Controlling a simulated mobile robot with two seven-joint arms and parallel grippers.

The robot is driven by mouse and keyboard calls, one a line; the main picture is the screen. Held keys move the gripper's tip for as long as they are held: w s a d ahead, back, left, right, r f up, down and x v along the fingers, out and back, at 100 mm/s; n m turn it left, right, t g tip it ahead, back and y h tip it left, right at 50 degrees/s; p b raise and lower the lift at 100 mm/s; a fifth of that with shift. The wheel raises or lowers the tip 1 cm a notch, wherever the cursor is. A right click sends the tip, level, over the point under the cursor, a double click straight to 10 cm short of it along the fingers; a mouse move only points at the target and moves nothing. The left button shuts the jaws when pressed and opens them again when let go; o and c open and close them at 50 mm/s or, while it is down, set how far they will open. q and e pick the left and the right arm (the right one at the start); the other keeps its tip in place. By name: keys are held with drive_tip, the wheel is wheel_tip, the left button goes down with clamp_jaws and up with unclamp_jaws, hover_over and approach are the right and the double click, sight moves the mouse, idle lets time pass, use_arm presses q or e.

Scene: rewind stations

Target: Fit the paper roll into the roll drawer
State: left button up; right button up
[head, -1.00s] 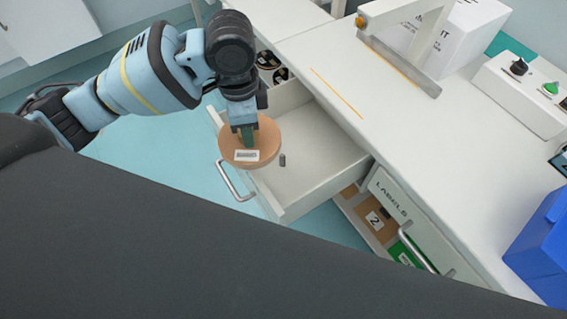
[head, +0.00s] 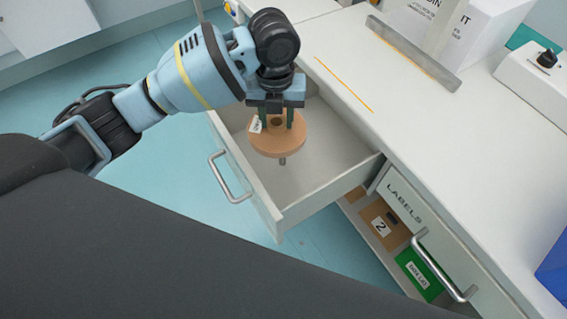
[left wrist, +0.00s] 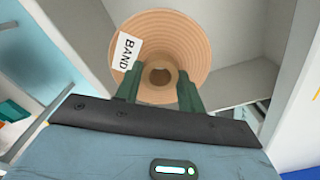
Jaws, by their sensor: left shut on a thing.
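The paper roll (head: 278,146) is a brown disc with a centre hole and a white label. In the left wrist view the roll (left wrist: 178,30) shows its wound layers, and the label (left wrist: 124,52) reads "BAND". My left gripper (head: 277,122) is shut on the roll's core, its green fingers also in the left wrist view (left wrist: 158,94). The open roll drawer (head: 320,170) lies below. I cannot tell whether roll and peg touch. My right gripper is not in view.
The drawer's front has a metal handle (head: 228,178). At right is the worktop (head: 430,130) with a metal bar (head: 412,52) and a white box (head: 480,35). Floor (head: 150,190) is clear at left.

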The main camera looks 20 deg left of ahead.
sight(282, 123)
use_arm(q)
drive_tip(key=f+m+b, duration=0.1)
drive_tip(key=w+f+m+b, duration=0.1)
drive_tip(key=f, duration=0.1)
drive_tip(key=f+m+b, duration=0.1)
drive_tip(key=f, duration=0.1)
drive_tip(key=shift+w+d+m, duration=0.2)
drive_tip(key=shift+d+m, duration=0.1)
drive_tip(key=shift+w+f+m, duration=0.1)
drive_tip(key=shift+f+m, duration=0.05)
drive_tip(key=shift+m, duration=0.15)
drive_tip(key=shift+f+b, duration=0.65)
drive_tip(key=shift+f, duration=2.25)
wheel_tip(282, 123, down, 4)
drive_tip(key=shift+f+b, duration=0.1)
drive_tip(key=shift+b, duration=0.3)
drive_tip(key=shift+f, duration=0.1)
drive_tip(key=o, duration=1.1)
